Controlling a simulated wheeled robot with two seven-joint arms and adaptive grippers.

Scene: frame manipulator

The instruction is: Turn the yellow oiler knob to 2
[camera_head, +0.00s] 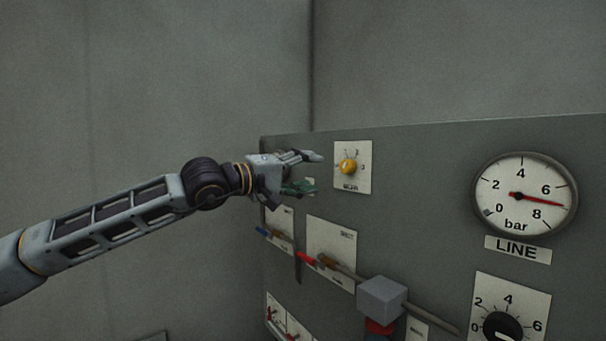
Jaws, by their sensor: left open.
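The yellow oiler knob (347,167) sits on a white plate (365,183) near the top left of the grey panel. The plate has small digits around the knob, 2 near the top and 3 at the right. The knob is too small to tell surely where it points. My left gripper (316,171) is just left of the plate, with its fingers spread one above the other and facing the knob. It is open and empty, and a gap shows between its fingertips and the knob. My right gripper is not in view.
Below are levers with a blue handle (263,232) and a red handle (306,258), and a grey block (382,297) on a rod. At the right are a LINE gauge (524,193), needle between 6 and 8, and a black knob (503,326). The panel between plate and gauge is clear.

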